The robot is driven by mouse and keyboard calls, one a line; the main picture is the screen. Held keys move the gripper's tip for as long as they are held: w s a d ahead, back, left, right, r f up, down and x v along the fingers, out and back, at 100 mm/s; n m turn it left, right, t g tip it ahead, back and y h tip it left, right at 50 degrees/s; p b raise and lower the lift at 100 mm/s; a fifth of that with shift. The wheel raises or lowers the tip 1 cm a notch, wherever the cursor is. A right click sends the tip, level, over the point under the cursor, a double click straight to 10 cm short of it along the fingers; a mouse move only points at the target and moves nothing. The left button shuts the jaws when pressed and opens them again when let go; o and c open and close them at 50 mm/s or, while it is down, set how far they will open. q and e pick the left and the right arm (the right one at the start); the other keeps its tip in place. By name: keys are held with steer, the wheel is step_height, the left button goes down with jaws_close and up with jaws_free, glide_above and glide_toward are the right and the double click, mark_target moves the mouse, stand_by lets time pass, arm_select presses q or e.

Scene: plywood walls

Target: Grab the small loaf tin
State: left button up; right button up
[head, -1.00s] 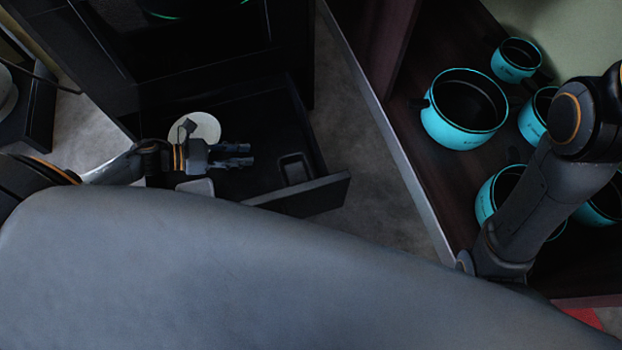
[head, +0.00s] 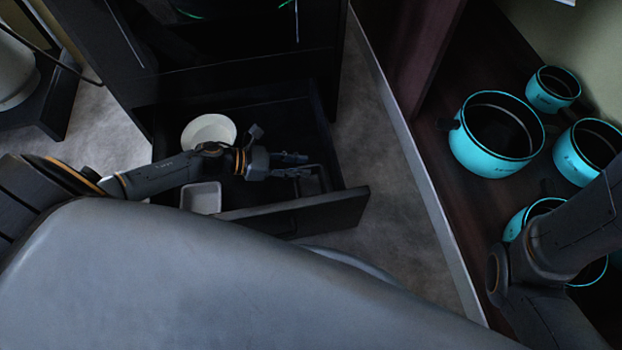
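The small dark loaf tin (head: 318,184) lies in the right end of an open black drawer (head: 352,207). It is dark on dark, so its outline is hard to make out. My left gripper (head: 300,165) reaches in from the left, low over the drawer. Its two fingers point right with a gap between them, and they overlap the tin's left part in the head view. I cannot tell whether they touch it. My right arm shows at the right edge, but its gripper is out of view.
The drawer also holds a round white bowl (head: 209,130) and a pale rectangular dish (head: 201,198), partly behind my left arm. Several turquoise pots (head: 495,134) stand on a dark wooden surface (head: 430,145) at the right. Grey floor (head: 385,190) lies between.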

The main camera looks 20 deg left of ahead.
arm_select(q)
steer(key=shift+b+x, duration=0.5)
steer(key=shift+x, duration=0.9)
jaws_close()
